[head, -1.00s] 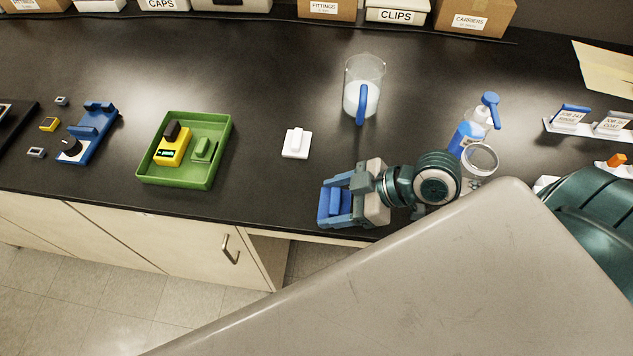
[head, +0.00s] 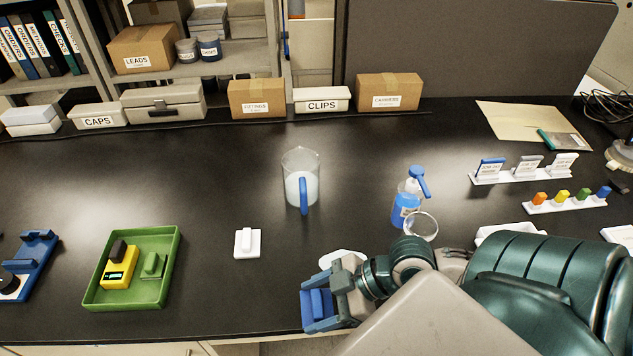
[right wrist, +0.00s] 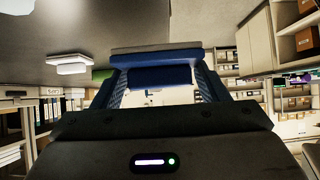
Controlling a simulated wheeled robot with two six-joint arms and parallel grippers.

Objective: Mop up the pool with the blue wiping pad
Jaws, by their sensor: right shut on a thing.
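My right gripper (head: 318,305) is shut on the blue wiping pad (head: 317,301), over the front edge of the black counter. The pad also shows between the fingers in the right wrist view (right wrist: 158,76). A pale, flat patch (head: 338,257) that looks like the pool lies on the counter just beyond the gripper. The gripper and wrist hide part of it. The pad appears apart from the patch, on its near side; I cannot tell how high it is above the counter. My left gripper is not in view.
A beaker with a blue handle (head: 302,185) stands beyond the patch. A blue spray bottle (head: 406,203) and a clear ring-shaped item (head: 421,226) stand right of it. A white block (head: 247,244) and a green tray (head: 171,275) are at left. Bare counter lies between the block and gripper.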

